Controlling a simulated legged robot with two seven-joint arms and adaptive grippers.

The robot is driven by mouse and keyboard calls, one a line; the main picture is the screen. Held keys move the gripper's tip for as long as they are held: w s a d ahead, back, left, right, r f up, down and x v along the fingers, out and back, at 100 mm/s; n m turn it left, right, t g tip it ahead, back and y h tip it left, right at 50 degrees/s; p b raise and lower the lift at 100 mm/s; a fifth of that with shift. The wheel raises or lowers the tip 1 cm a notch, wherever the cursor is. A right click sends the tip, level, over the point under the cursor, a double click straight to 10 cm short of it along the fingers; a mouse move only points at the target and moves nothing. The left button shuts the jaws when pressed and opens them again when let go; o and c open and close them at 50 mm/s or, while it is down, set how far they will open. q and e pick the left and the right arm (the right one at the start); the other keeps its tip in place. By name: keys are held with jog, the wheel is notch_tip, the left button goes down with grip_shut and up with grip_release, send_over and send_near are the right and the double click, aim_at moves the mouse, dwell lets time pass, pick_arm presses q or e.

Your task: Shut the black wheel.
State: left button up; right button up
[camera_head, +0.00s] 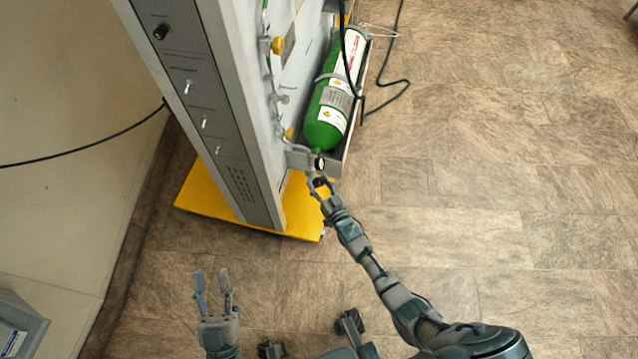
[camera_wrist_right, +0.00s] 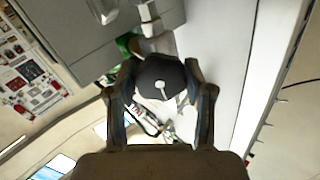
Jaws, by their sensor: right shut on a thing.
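The black wheel (camera_wrist_right: 160,82) sits between the two fingers of my right gripper (camera_wrist_right: 160,100) in the right wrist view. It has a pale mark on its face. My right gripper (camera_head: 320,184) is shut on it, at the bottom end of the green oxygen cylinder (camera_head: 325,128) in the head view. There the wheel is mostly hidden by the fingers. A small round gauge (camera_head: 319,164) shows just above the gripper. My left gripper (camera_head: 214,292) is open and empty, low at the left, well apart from the trainer.
The grey trainer cabinet (camera_head: 200,95) stands on a yellow base (camera_head: 300,205) left of the cylinder. Black hoses (camera_head: 392,83) hang at the cylinder's right. A grey box (camera_head: 18,325) is at the lower left. The tiled floor (camera_head: 480,190) at the right is clear.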

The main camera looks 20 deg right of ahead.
jog(key=shift+s+f+m, duration=0.2)
jog(key=shift+f+m, duration=0.1)
jog(key=shift+f, duration=0.25)
jog(key=o, duration=1.2)
jog(key=shift+c, duration=0.2)
jog(key=shift+w+r, duration=0.15)
jog(key=shift+r, duration=0.1)
jog(key=s+d, duration=0.1)
jog(key=s, duration=1.1)
jog(key=shift+d, duration=0.35)
jog(key=shift+w, duration=0.1)
